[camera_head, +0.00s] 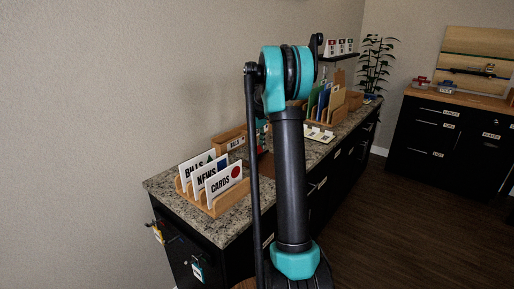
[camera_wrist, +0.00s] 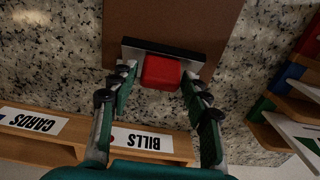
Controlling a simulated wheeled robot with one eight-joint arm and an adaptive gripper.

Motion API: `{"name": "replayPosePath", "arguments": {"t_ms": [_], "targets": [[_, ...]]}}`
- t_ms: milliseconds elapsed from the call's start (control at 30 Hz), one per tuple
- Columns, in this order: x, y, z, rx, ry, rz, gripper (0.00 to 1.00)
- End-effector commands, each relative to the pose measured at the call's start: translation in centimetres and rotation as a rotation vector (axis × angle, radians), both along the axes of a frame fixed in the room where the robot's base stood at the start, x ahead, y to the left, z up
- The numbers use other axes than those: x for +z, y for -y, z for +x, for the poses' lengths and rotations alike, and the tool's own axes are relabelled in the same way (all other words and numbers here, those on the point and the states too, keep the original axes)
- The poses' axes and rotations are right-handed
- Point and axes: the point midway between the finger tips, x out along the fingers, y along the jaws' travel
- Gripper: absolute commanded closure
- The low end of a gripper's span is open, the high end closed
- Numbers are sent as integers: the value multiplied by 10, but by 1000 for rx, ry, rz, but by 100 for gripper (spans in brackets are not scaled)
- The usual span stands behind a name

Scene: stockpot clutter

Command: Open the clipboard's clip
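The clipboard (camera_wrist: 200,22) is a brown board lying on the speckled counter at the top of the wrist view. Its clip (camera_wrist: 160,72) has a dark and pale metal bar with a red block-shaped tab at the board's near edge. My gripper (camera_wrist: 157,82) is open, with its two fingers on either side of the red tab. I see gaps between the fingers and the tab; I cannot tell their height difference. In the head view, my arm hides most of the gripper and clipboard.
A wooden rack with coloured folders (camera_wrist: 290,88) is at right. A card rack (camera_head: 213,205) stands on the granite counter (camera_head: 165,184) in the head view.

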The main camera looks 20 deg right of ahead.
Motion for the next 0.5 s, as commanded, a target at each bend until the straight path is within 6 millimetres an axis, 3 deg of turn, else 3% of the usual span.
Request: {"name": "replayPosePath", "arguments": {"t_ms": [33, 267, 500], "targets": [[0, 0, 0, 0, 0, 0, 62], [0, 0, 0, 0, 0, 0, 91], [0, -2, 2, 2, -21, -13, 92]]}}
